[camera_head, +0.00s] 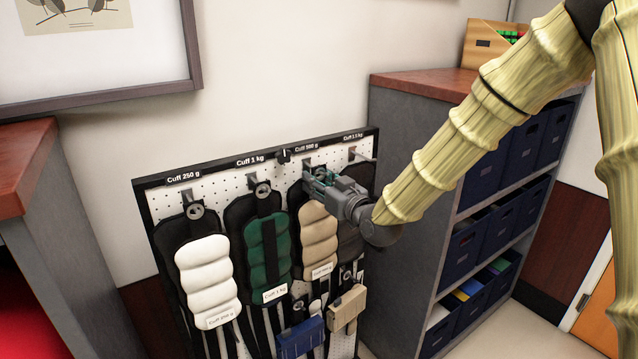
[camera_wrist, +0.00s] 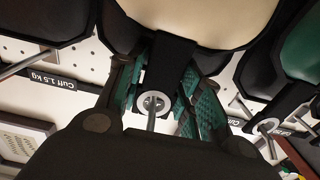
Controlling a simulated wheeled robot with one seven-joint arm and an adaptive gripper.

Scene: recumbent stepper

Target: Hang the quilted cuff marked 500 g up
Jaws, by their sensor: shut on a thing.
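The beige quilted cuff (camera_head: 319,238) hangs upright on the rack below the header label "Cuff 500 g" (camera_head: 306,149). Its own tag (camera_head: 322,271) is too small to read surely. My gripper (camera_head: 316,182) is at the cuff's top, shut on its black tab. In the wrist view, seen upside down, the finger pads (camera_wrist: 160,95) are on both sides of the tab. The tab's metal eyelet (camera_wrist: 152,102) shows between them, and a metal peg (camera_wrist: 151,122) appears to pass through it. The cuff's beige padding (camera_wrist: 200,15) is at the top.
The white cuff (camera_head: 208,275) and green cuff (camera_head: 268,255) hang to the left on the pegboard rack (camera_head: 157,205). A dark cuff (camera_head: 352,243) hangs close on the right, partly hidden by my gripper. Blue and tan boxed pieces hang below. A shelf unit (camera_head: 405,125) stands right.

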